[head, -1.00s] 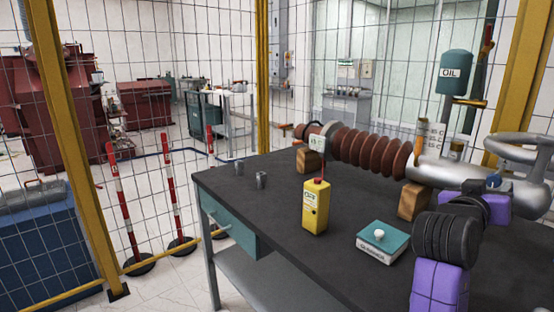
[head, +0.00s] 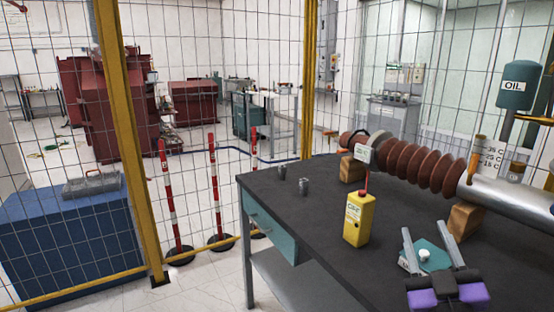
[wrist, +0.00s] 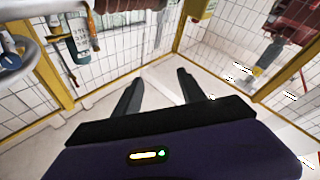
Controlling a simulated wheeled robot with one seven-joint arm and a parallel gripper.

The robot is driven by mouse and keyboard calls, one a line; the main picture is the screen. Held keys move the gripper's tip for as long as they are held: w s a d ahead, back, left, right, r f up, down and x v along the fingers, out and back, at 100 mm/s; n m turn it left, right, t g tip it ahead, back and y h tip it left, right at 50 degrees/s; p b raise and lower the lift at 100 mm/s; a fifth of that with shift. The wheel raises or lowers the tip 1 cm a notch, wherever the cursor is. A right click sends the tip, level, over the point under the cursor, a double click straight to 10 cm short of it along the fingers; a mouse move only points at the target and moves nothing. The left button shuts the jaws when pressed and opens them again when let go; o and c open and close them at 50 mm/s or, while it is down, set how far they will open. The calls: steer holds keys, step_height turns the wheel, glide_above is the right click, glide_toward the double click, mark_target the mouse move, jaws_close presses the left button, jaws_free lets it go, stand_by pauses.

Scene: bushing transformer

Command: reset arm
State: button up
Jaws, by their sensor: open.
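My gripper (head: 433,245) is at the lower right of the head view, its two grey fingers spread apart with nothing held between them. In the head view it overlaps the teal box with a white knob (head: 424,258) on the dark table, hiding part of it. In the wrist view my gripper (wrist: 158,88) shows both fingers apart over pale floor and wire fence, with no object between them.
A yellow oil can (head: 358,220) stands on the dark table (head: 310,225), left of my gripper. A brown ribbed bushing (head: 415,165) lies on wooden blocks (head: 463,222) behind. Two small metal cylinders (head: 304,187) stand near the left edge. A wire fence (head: 220,120) encloses the area.

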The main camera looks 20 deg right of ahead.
steer(key=s+a+f+n+y+p, duration=0.1)
steer(key=s+a+f+y, duration=0.2)
steer(key=a, duration=0.2)
steer(key=s+a+f+n+t+y, duration=0.1)
steer(key=s+a+f+y, duration=0.1)
steer(key=a, duration=0.3)
steer(key=s+a+f+n+y+p, duration=0.1)
steer(key=s+a+f+y, duration=0.2)
steer(key=a, duration=0.2)
steer(key=s+a+f+g+y+p, duration=0.1)
steer(key=s+a+f+g+y, duration=0.1)
steer(key=s, duration=0.6)
steer(key=s+a+f+m+g+y+p, duration=0.1)
steer(key=s+a+f+g+p, duration=0.1)
steer(key=s+a+f, duration=0.3)
steer(key=s+a, duration=0.2)
steer(key=s, duration=0.2)
steer(key=shift+s+a+y+p, duration=0.15)
steer(key=shift+s+y+p, duration=0.15)
steer(key=shift+y, duration=0.1)
